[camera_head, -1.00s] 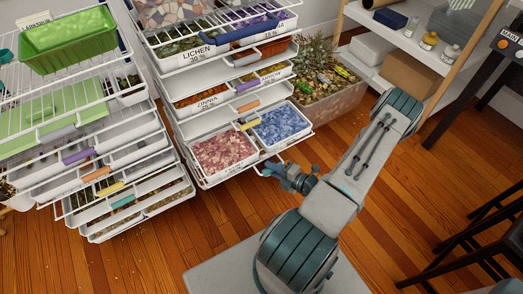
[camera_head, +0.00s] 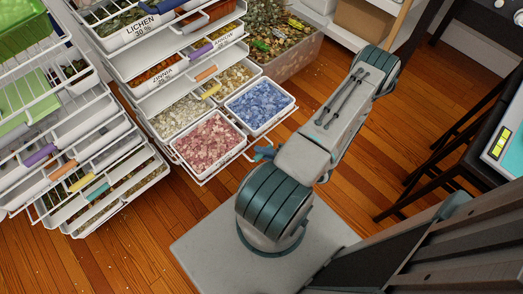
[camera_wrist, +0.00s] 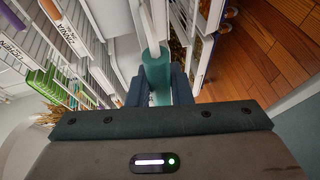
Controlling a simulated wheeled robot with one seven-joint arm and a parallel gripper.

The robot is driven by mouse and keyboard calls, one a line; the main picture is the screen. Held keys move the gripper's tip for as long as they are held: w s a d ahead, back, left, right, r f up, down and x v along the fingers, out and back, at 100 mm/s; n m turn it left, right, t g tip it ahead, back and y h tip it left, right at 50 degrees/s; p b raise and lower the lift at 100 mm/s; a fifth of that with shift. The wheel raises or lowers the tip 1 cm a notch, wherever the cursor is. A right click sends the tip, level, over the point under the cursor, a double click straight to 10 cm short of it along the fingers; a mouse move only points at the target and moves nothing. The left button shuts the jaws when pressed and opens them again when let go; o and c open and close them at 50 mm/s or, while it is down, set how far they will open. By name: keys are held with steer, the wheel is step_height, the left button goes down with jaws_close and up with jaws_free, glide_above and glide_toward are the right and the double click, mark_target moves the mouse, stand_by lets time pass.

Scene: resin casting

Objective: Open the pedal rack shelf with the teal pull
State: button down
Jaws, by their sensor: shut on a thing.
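The petal rack (camera_head: 150,75) stands at the upper middle of the head view. Its lowest shelf (camera_head: 203,178) is slid out towards me. It bears a bin of pink petals (camera_head: 210,142), a bin of blue petals (camera_head: 260,104), and paler bins behind them. In the wrist view the teal pull (camera_wrist: 158,88) lies between the fingers of my gripper (camera_wrist: 157,70), which are shut on it. In the head view my gripper (camera_head: 264,153) is at the shelf's front wire, and my arm hides most of it and the pull.
A second wire rack (camera_head: 75,135) with coloured pulls, one also teal (camera_head: 98,190), stands at the left. Dark stools stand at the right. Wood floor (camera_head: 135,245) is clear in front of the left rack.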

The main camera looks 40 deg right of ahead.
steer(key=c, duration=1.3)
jaws_free()
steer(key=shift+d, duration=0.1)
steer(key=p+v, duration=0.1)
steer(key=v, duration=1.2)
steer(key=shift+s+r+p, duration=0.2)
steer(key=shift+s+p, duration=0.15)
steer(key=shift+p, duration=0.05)
steer(key=shift+d, duration=0.1)
